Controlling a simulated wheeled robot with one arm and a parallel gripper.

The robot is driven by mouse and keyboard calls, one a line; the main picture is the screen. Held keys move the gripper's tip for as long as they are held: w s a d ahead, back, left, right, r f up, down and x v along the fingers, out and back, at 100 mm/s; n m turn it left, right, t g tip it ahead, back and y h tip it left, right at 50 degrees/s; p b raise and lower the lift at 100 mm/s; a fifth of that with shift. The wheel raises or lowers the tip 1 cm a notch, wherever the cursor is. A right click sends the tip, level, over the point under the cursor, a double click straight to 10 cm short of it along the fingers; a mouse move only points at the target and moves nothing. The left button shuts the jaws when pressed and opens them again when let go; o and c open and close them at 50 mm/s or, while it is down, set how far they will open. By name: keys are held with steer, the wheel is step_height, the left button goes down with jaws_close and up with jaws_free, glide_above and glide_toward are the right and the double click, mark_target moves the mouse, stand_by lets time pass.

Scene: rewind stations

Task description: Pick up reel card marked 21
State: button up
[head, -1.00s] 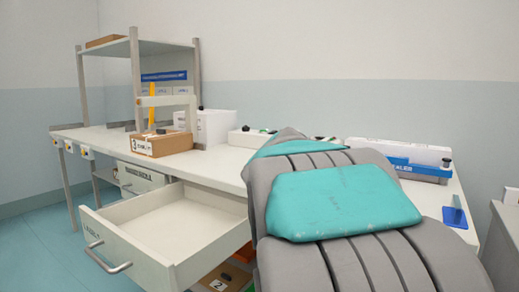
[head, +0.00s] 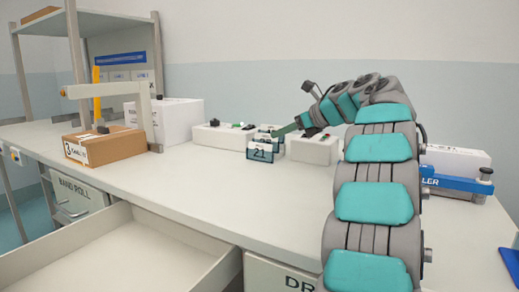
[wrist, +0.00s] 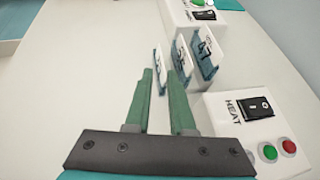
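The reel card marked 21 (head: 261,153) stands upright at the front of a short row of dark-framed cards on the white worktop. In the wrist view it appears to be the leftmost card (wrist: 160,66), though its number is not clear there. My gripper (wrist: 161,78) is open, with its two green fingers apart. That card shows in the gap between the fingertips; I cannot tell whether it is touched. In the head view my gripper (head: 283,132) comes in from the right, close to the cards.
Two more cards, a middle one (wrist: 183,59) and a right one (wrist: 205,52), stand behind. White switch boxes (head: 222,136) (head: 313,149) flank the row. A cardboard box marked 3 (head: 105,147) is at left. A drawer (head: 110,250) stands open below. The worktop's front is clear.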

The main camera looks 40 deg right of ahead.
mark_target(265, 153)
steer(key=shift+w+d+f, duration=0.1)
steer(key=shift+w+f, duration=0.1)
steer(key=shift+f, duration=0.2)
steer(key=shift+x, duration=0.85)
steer(key=shift+p+x, duration=0.5)
steer(key=shift+x, duration=2.15)
jaws_close()
